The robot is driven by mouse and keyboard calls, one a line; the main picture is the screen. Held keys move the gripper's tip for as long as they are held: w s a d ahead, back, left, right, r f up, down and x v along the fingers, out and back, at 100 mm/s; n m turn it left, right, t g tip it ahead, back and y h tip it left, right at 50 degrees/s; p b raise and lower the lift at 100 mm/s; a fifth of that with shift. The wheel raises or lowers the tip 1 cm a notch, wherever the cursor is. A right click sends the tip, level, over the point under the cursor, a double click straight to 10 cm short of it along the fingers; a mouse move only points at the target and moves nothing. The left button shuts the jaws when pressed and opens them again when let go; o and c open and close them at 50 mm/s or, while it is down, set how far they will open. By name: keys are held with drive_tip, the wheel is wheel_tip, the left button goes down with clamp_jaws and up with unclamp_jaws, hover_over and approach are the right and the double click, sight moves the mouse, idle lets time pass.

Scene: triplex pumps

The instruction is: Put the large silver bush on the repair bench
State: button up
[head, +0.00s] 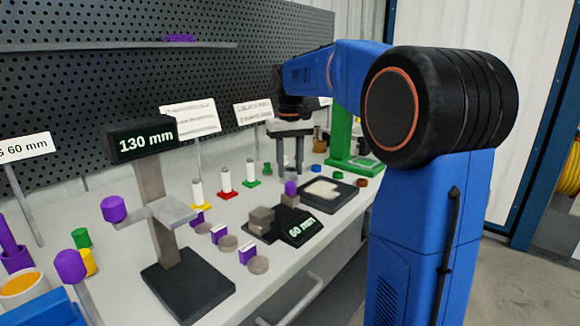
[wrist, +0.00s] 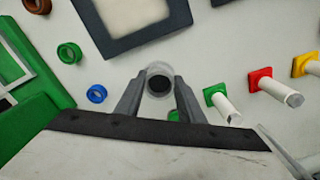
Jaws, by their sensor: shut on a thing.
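A silver ring-shaped bush (wrist: 159,80) with a dark centre is between the fingertips of my gripper (wrist: 159,88) in the wrist view. The gripper is shut on it. In the head view my gripper (head: 290,165) points down over the back part of the white-topped bench (head: 225,180). I cannot tell which surface is the repair bench.
A dark tray with a pale pad (head: 327,190) lies close by. Green (wrist: 69,53), blue (wrist: 97,93) and brown rings lie loose. White posts on green, red (wrist: 267,82) and yellow bases stand nearby. A green stand (head: 345,145) and a 130 mm gauge (head: 143,139) flank the area.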

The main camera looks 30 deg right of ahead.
drive_tip(key=o, duration=1.1)
drive_tip(key=shift+f, duration=0.1)
drive_tip(key=shift+o, duration=0.2)
wheel_tip(320, 180, up, 12)
